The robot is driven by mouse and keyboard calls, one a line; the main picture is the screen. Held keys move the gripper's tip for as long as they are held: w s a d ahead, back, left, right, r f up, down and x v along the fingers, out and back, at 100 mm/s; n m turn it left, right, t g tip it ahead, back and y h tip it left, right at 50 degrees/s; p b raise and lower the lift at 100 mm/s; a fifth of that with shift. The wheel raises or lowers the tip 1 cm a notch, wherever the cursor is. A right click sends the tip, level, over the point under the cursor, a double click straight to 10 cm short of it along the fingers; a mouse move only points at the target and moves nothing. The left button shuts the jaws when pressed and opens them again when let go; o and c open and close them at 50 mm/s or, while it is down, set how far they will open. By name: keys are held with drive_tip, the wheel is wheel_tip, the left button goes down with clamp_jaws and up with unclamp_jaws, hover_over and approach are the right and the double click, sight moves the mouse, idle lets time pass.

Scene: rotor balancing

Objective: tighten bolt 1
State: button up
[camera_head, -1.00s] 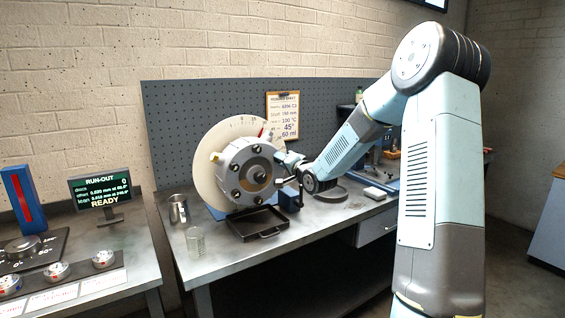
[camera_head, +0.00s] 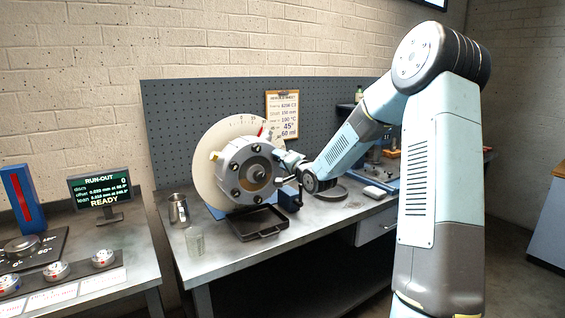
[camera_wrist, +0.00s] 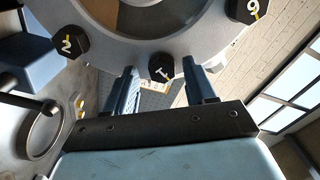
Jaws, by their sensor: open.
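The grey rotor hub (camera_head: 232,160) with dark bolts stands in front of a large pale disc (camera_head: 205,180) on the bench. In the wrist view, bolt 1 (camera_wrist: 160,66) is a dark hex head marked "1" at the lower rim of the hub. Bolt 2 (camera_wrist: 71,45) shows to its left, and bolt 6 (camera_wrist: 246,9) at the upper right. My gripper (camera_wrist: 161,76) is open, one finger on each side of bolt 1, with visible gaps between them. In the head view, my gripper (camera_head: 287,160) is at the hub's right side, and its fingertips are hard to make out.
A black tray (camera_head: 260,235) lies below the hub. A metal cup (camera_head: 178,208) and a mesh cylinder (camera_head: 195,241) stand at the left. A run-out display (camera_head: 101,190) reads READY on the left bench. A pegboard (camera_head: 170,110) is behind.

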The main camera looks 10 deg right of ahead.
drive_tip(key=v, duration=1.3)
drive_tip(key=shift+s, duration=0.35)
drive_tip(key=s+a+r+n+g+h, duration=0.1)
drive_tip(key=s+r+n+g+h, duration=0.1)
drive_tip(key=s, duration=1)
drive_tip(key=s+a+r+n+g+h, duration=0.1)
drive_tip(key=s+g, duration=0.4)
drive_tip(key=s, duration=0.7)
drive_tip(key=s+a+r+n+g+h, duration=0.2)
drive_tip(key=s+r+n+g, duration=0.1)
drive_tip(key=s, duration=0.9)
drive_tip(key=n+g, duration=0.1)
drive_tip(key=n, duration=0.1)
drive_tip(key=shift+a+n+g+h, duration=0.15)
drive_tip(key=shift+n+g+h, duration=0.15)
